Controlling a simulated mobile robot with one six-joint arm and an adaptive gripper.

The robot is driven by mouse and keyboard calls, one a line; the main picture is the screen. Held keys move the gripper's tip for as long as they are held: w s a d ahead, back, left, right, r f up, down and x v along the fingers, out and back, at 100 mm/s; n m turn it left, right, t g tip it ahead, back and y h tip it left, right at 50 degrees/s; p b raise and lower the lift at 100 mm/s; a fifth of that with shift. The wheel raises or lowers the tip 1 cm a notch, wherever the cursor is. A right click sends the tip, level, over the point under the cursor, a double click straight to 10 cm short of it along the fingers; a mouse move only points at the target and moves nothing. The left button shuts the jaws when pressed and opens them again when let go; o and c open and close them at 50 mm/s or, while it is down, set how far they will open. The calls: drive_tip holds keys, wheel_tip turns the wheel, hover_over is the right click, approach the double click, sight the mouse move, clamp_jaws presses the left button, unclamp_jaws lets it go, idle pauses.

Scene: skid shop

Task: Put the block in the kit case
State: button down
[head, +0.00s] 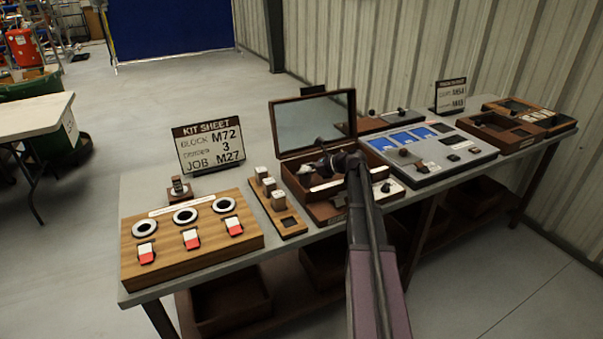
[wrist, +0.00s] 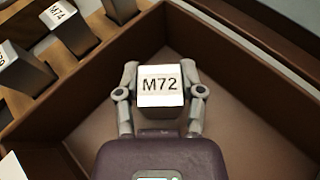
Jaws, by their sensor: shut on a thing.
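A block (wrist: 160,85) marked M72 is held between the two fingertips of my gripper (wrist: 160,92) in the wrist view. My gripper is shut on it. In the wrist view they are over the open inside of the kit case (wrist: 250,50), with its brown walls around and a bare floor visible. I cannot tell whether the block touches the floor. In the head view the kit case (head: 296,184) stands open with its mirrored lid raised, and my gripper (head: 322,164) is at it. The block is not clear in that view.
A wooden rack (head: 290,226) with several blocks stands left of the case; one reads M74 (wrist: 62,18) in the wrist view. A kit sheet sign (head: 210,146) reads block M72. A wooden panel with dials (head: 190,262) lies left, a grey console (head: 425,170) right.

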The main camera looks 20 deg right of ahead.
drive_tip(key=shift+f, duration=0.15)
drive_tip(key=shift+c, duration=1.1)
unclamp_jaws()
drive_tip(key=shift+r, duration=0.3)
drive_tip(key=p+v, duration=0.4)
drive_tip(key=v, duration=0.8)
drive_tip(key=shift+p, duration=0.3)
